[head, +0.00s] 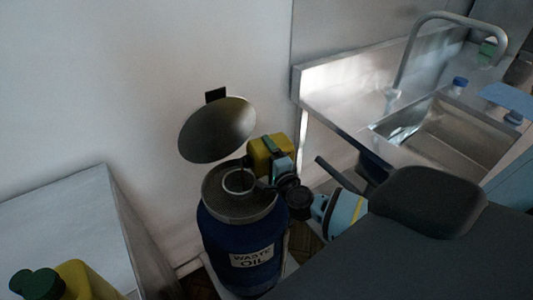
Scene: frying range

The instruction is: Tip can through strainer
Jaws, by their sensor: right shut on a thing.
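A yellow can (263,157) with a dark green part is held at the rear right of the blue waste oil drum (222,238). My right gripper (282,167) is shut on this can. The can sits at about the height of the drum's top, partly hidden by the gripper; its exact tilt is hard to tell. The drum has a grey round top (213,189) with a pale ring (239,181) around its opening, which may be the strainer. I cannot tell whether liquid is flowing. My left gripper is out of view.
A round dark metal lid (217,130) stands raised behind the drum. Another yellow can (82,280) with a green cap is at the lower left, near a grey counter (60,215). A steel sink (450,135) with a tall tap (402,65) is at the right.

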